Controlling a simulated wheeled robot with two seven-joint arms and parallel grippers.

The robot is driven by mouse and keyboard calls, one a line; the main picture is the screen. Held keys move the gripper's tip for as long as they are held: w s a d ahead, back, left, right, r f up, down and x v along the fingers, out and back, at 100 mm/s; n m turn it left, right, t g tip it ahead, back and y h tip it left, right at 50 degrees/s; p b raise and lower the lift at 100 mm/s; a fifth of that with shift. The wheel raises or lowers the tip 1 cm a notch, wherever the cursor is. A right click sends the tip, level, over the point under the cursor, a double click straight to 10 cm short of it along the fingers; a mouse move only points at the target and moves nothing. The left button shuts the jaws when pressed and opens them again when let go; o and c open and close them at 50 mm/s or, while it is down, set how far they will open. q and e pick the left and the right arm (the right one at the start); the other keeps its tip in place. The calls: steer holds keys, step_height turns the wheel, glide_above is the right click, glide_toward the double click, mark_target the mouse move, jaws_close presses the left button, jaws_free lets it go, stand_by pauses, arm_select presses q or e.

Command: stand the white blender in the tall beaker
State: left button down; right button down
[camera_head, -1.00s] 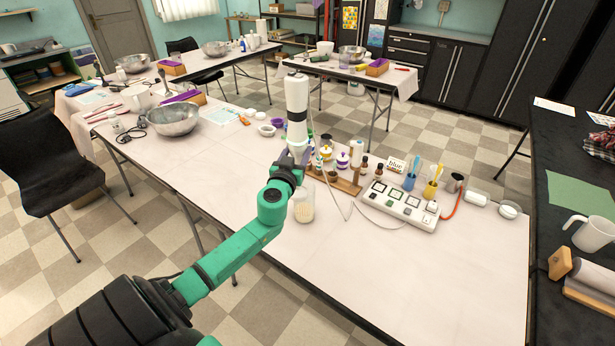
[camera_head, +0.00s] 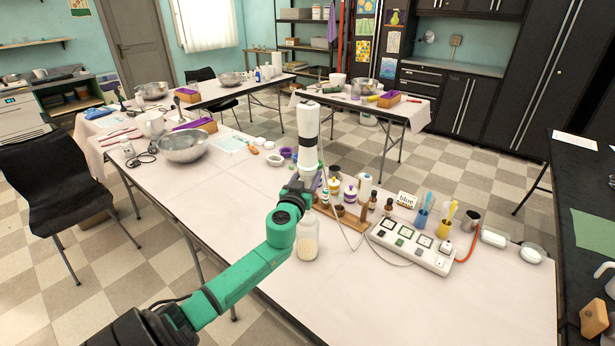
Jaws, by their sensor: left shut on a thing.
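The blender's lower end is hidden behind the gripper and wrist. A clear tall vessel (camera_head: 308,243) with pale contents, which looks like the tall beaker, stands on the table just below and in front of the gripper. Its top is partly covered by my arm. The blender appears outside it. My right gripper is not in view.
A wooden rack with small bottles (camera_head: 350,194) stands right of the gripper. A white power strip (camera_head: 411,245) with a cable lies beyond, near blue (camera_head: 421,218) and yellow (camera_head: 444,229) cups. A metal bowl (camera_head: 184,146) stands far left. The front table area is clear.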

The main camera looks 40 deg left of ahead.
mark_target(305, 222)
arm_select(q)
steer(key=shift+s+d+r, duration=0.15)
steer(key=shift+s+r, duration=0.15)
steer(key=shift+r, duration=0.15)
steer(key=shift+w+f+b, duration=0.15)
steer(key=shift+f+b, duration=0.05)
steer(key=shift+b, duration=0.15)
steer(key=shift+f+b, duration=7.6)
steer(key=shift+b, duration=0.3)
steer(key=shift+f+b, duration=0.25)
steer(key=shift+b, duration=0.05)
steer(key=shift+c, duration=0.6)
jaws_free()
steer(key=shift+o, duration=0.6)
steer(key=shift+f, duration=0.25)
